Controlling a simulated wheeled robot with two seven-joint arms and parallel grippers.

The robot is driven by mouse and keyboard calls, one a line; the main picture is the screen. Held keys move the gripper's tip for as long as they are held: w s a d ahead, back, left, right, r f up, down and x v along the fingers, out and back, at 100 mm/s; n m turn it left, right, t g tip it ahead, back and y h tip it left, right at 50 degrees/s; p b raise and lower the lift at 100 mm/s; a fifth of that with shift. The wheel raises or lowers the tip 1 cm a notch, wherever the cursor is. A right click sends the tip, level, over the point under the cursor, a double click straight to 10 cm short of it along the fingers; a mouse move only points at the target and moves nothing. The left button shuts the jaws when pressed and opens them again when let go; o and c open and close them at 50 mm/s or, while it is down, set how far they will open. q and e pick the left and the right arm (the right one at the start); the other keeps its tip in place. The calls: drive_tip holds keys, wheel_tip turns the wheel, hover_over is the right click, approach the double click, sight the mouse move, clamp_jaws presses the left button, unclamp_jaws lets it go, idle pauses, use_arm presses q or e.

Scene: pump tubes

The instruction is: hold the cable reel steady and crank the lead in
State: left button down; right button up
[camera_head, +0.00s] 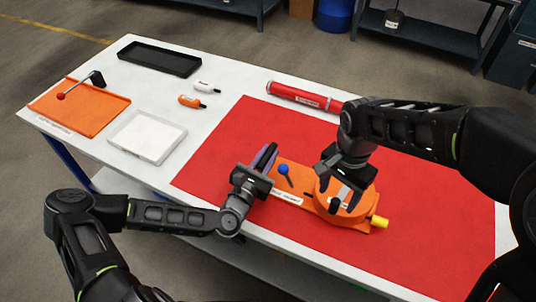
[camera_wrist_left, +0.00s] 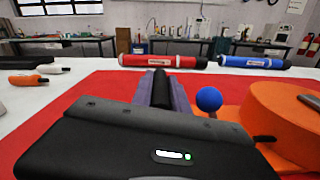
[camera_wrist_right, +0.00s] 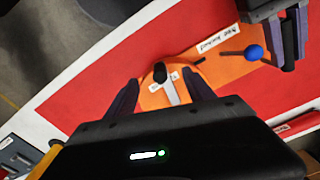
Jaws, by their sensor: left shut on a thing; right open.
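The orange cable reel (camera_head: 298,176) lies on the red mat, with a round drum (camera_wrist_left: 282,125) at its right part and a blue-balled lever (camera_head: 283,169) to the left. A pale crank arm with a black knob (camera_wrist_right: 160,72) sits on top of the drum. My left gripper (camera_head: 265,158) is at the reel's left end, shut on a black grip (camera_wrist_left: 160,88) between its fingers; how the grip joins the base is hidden. My right gripper (camera_wrist_right: 161,94) is above the drum, open, its fingers apart on either side of the crank. I cannot tell whether they touch it.
A yellow end piece (camera_head: 379,222) sticks out at the reel's right. A red tube (camera_head: 305,97) lies behind. The mat's front right is clear.

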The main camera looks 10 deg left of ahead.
drive_tip(key=shift+r, duration=0.9)
use_arm(q)
drive_tip(key=c, duration=1.2)
unclamp_jaws()
drive_tip(key=v, duration=1.2)
drive_tip(key=shift+s+f, duration=0.1)
use_arm(e)
drive_tip(key=shift+s+f, duration=0.1)
